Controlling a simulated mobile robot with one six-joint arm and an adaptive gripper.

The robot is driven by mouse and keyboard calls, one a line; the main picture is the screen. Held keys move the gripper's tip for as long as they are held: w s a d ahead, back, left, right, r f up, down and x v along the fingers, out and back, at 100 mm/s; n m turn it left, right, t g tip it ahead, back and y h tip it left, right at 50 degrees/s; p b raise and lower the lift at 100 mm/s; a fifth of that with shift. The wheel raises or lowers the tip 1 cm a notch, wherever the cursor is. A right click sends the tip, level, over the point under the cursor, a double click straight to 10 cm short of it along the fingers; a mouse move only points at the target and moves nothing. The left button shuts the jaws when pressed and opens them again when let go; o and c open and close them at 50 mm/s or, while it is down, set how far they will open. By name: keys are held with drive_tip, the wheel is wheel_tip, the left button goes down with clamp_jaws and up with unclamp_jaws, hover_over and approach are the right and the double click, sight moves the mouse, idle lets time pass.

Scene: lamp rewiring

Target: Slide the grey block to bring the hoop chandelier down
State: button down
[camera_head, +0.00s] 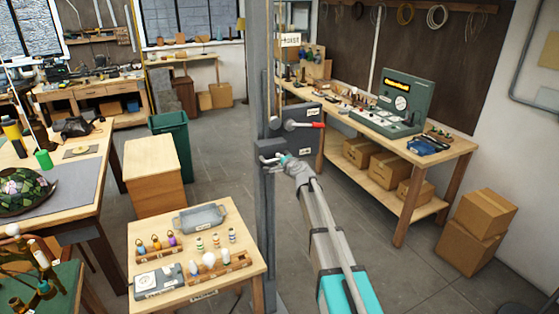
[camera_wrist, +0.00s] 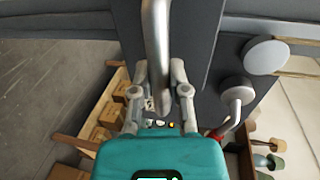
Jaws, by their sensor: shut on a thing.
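A grey block (camera_head: 299,138) with a small label sits against the tall grey post (camera_head: 257,70) in the middle of the head view. A red-tipped lever (camera_head: 305,125) is on its front. My gripper (camera_head: 272,159) is at the post, low and left of the lever. In the wrist view my gripper (camera_wrist: 161,95) is shut on a grey bar handle (camera_wrist: 156,45), which stands in front of a dark grey face. I cannot tell whether the handle belongs to the block or the post. I cannot make out the hoop chandelier with certainty.
A small table (camera_head: 205,288) with bulbs and a grey tray (camera_head: 200,217) stands left of the post. A workbench (camera_head: 440,157) with a green tester (camera_head: 397,103) is at the right, boxes (camera_head: 474,228) beside it. A brass lamp fixture (camera_head: 35,262) is at lower left.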

drive_tip(key=shift+w+r, duration=0.3)
drive_tip(key=c, duration=0.6)
unclamp_jaws()
drive_tip(key=shift+s, duration=0.2)
drive_tip(key=shift+f, duration=0.1)
wheel_tip(320, 180, down, 30)
drive_tip(key=r+b, duration=0.1)
drive_tip(key=b, duration=2.8)
drive_tip(key=p+v, duration=0.3)
drive_tip(key=v, duration=1)
drive_tip(key=w+a+f+n+g+y+b, duration=0.2)
drive_tip(key=w+a+f+n+y+b, duration=0.1)
drive_tip(key=w, duration=0.7)
drive_tip(key=shift+a+f+g+y+b, duration=0.25)
drive_tip(key=shift+a+g+y+b, duration=0.15)
drive_tip(key=shift+a+y, duration=0.4)
